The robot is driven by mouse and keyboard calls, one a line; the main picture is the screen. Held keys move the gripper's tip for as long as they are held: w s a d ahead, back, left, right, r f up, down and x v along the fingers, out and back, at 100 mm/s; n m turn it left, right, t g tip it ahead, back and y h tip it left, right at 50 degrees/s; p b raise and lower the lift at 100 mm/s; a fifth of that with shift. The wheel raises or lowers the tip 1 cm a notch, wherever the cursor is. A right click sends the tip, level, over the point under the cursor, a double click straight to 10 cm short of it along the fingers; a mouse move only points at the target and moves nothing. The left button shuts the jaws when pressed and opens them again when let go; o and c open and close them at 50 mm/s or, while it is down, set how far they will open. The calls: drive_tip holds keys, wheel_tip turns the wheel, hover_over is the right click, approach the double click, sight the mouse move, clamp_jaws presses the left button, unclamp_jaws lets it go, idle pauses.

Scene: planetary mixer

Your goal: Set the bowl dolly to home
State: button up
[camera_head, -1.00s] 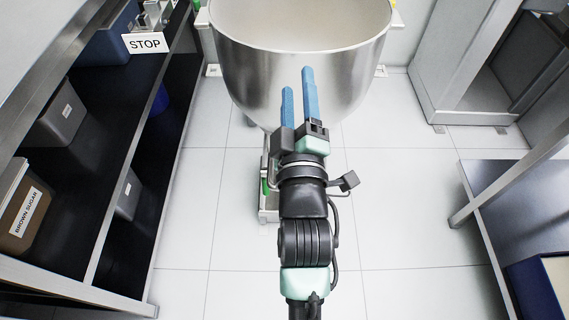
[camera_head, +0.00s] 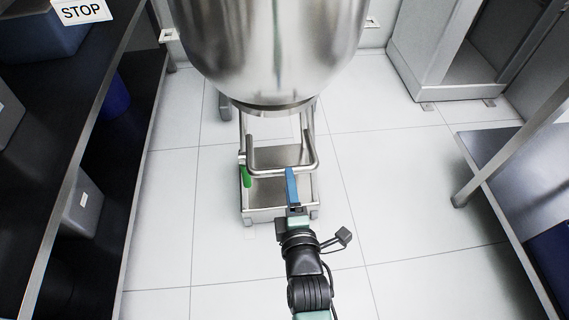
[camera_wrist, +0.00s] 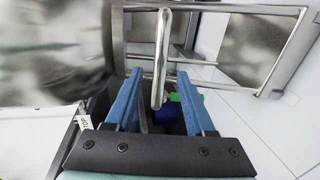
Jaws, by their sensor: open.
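The bowl dolly (camera_head: 262,212) is a low steel platform on the floor under the large steel mixer bowl (camera_head: 265,50). Its U-shaped tube handle (camera_head: 285,170) faces me, and a green lever (camera_head: 246,176) stands at its left side. My gripper (camera_head: 291,172) has blue fingers and is at the front bar of the handle. In the wrist view my gripper (camera_wrist: 158,76) is open, and the handle tube (camera_wrist: 162,55) shows between its two fingers. I cannot tell whether either finger touches it. The bowl (camera_wrist: 55,55) fills the left of that view.
A dark shelf (camera_head: 125,130) with bins and a STOP sign (camera_head: 82,11) runs along the left. A steel table (camera_head: 505,170) stands at the right, and a grey cabinet frame (camera_head: 440,60) at the back right. The tiled floor beside the dolly is clear.

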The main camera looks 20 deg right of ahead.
drive_tip(key=b+x, duration=0.3)
drive_tip(key=x, duration=0.5)
drive_tip(key=shift+w, duration=0.2)
clamp_jaws()
idle(1.2)
